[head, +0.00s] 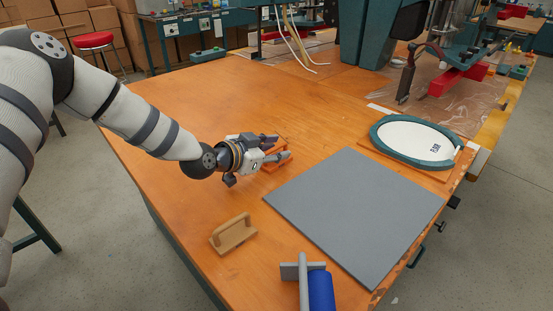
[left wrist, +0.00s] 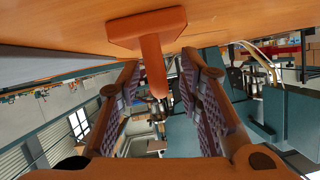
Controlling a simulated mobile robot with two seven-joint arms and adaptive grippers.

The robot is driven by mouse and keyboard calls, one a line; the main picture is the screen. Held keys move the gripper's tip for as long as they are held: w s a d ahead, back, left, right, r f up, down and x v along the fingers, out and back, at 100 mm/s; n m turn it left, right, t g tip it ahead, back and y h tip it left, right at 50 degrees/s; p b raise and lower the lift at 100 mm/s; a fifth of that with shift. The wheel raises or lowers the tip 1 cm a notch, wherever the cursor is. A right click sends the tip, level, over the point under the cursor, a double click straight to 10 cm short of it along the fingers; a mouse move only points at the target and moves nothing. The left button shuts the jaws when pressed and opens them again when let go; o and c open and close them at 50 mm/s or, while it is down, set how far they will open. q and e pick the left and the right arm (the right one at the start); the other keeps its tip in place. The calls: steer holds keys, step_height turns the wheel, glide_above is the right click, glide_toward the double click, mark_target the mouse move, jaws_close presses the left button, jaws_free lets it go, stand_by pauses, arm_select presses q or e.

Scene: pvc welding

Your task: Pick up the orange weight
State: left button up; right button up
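The orange weight (head: 269,168) lies on the wooden table, left of the grey sheet, and is partly hidden by my left gripper (head: 281,147). In the left wrist view, the orange weight (left wrist: 148,29) shows a flat base against the table, with a rounded bar sticking out from it. My left gripper (left wrist: 158,75) is open there, with one finger on each side of the bar. Gaps show between the bar and both fingers, so it does not look gripped. My right gripper is in neither view.
A wooden block with a handle (head: 234,234) and a blue roller (head: 321,291) lie nearer the front. A green-rimmed oval frame (head: 417,141) lies at the right. The table (head: 205,105) behind my gripper is clear.

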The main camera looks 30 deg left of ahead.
arm_select(q)
steer(key=shift+r, duration=0.1)
jaws_close()
